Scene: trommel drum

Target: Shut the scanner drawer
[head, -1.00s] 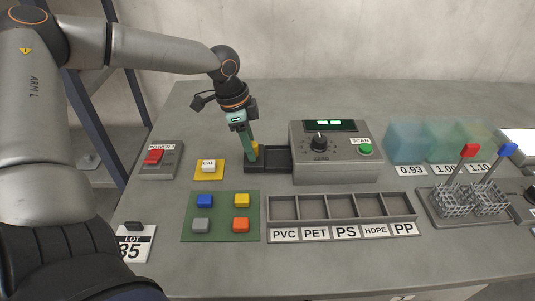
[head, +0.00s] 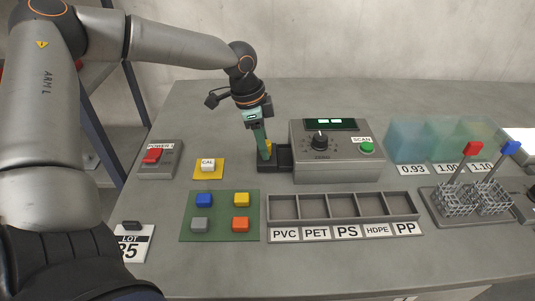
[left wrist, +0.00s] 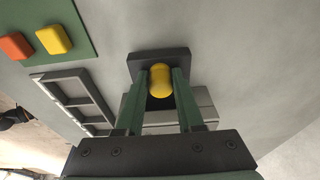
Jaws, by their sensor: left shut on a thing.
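The scanner (head: 338,152) is a grey box with a dial, a green SCAN button and a lit display. Its dark drawer (head: 284,156) sticks out a short way from the scanner's left side. My left gripper (head: 264,155) points down at the drawer's outer end. In the left wrist view, its green fingers (left wrist: 160,78) are shut on a yellow knob (left wrist: 161,82) that stands at the drawer's dark end plate (left wrist: 158,56). The fingers hide part of the knob in the head view. My right gripper is not in view.
A yellow CAL pad (head: 208,168) and a red POWER switch (head: 153,156) lie left of the drawer. In front are a green mat (head: 220,215) with coloured blocks and a labelled sorting tray (head: 345,220). Clear tanks (head: 440,142) stand right of the scanner.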

